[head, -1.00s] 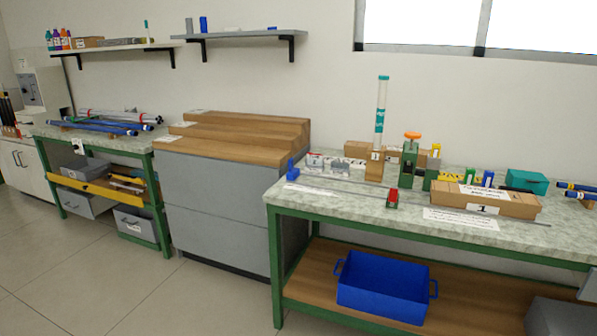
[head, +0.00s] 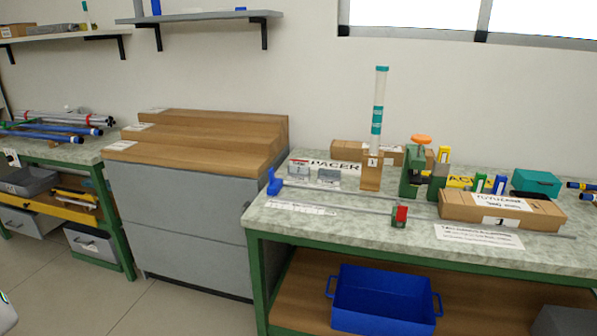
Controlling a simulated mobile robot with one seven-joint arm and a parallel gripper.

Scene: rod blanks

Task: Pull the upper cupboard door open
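A grey cupboard with a stepped wooden top (head: 200,130) stands in the middle left of the head view. Its front has an upper grey panel (head: 175,200) and a lower grey panel (head: 190,260), with a thin seam between them. The upper panel looks shut and flush with the front. A small dark mark, perhaps a handle, shows near its right edge; it is too small to be sure. My gripper is not in view. A small white piece at the bottom left corner may be part of my arm.
A green-framed bench (head: 360,215) with a blue bin (head: 385,300) below stands close to the cupboard's right. Another green-framed bench (head: 115,215) with rods stands at left. A wall shelf (head: 200,16) hangs above. Tiled floor (head: 150,305) in front is clear.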

